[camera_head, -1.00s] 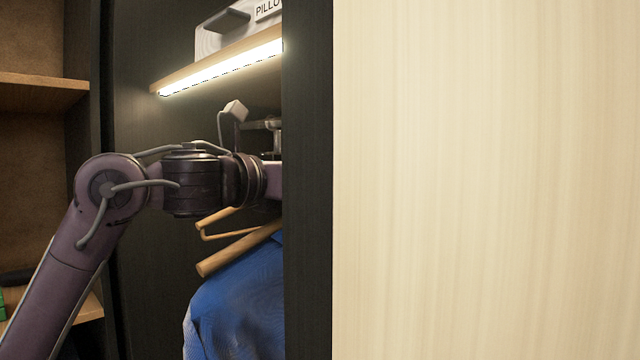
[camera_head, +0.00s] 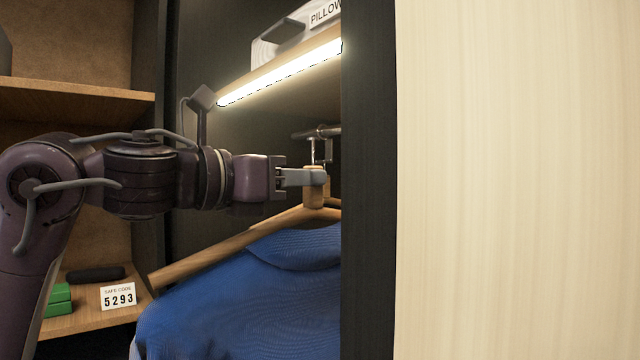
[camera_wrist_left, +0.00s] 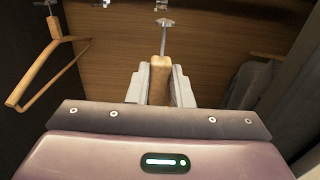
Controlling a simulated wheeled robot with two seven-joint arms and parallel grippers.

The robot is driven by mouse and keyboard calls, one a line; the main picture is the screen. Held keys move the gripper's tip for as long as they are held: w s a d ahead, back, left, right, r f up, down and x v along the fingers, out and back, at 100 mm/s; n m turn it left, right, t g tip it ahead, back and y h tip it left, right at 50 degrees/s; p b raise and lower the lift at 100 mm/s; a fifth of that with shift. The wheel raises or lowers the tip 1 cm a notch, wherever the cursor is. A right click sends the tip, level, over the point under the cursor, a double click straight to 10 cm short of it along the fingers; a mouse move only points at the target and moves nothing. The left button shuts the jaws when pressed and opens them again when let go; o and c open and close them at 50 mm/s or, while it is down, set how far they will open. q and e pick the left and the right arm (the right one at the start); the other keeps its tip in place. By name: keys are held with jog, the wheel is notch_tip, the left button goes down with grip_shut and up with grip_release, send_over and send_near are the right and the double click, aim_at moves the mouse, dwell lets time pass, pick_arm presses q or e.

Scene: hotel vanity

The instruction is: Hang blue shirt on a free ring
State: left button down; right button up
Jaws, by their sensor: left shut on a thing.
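The blue shirt (camera_head: 250,295) hangs on a wooden hanger (camera_head: 215,250) inside the closet. My left gripper (camera_head: 315,177) is shut on the wooden neck of this hanger, just under the rail (camera_head: 318,132). In the left wrist view the gripper's two fingers (camera_wrist_left: 160,85) close on either side of the hanger neck (camera_wrist_left: 160,68). A metal stem rises from the neck toward a metal fitting (camera_wrist_left: 165,22) above; whether it is hooked there I cannot tell. The shirt's right part is hidden behind the dark panel. My right gripper is not in view.
An empty wooden hanger (camera_wrist_left: 45,68) hangs at the left in the wrist view, and a grey garment (camera_wrist_left: 247,85) hangs at the right. A dark upright panel (camera_head: 368,180) and a pale panel (camera_head: 515,180) block the right. A lit shelf (camera_head: 285,72) is above.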

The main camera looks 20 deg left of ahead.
pick_arm(q)
jog(key=shift+b+v, duration=0.9)
jog(key=shift+v, duration=4.9)
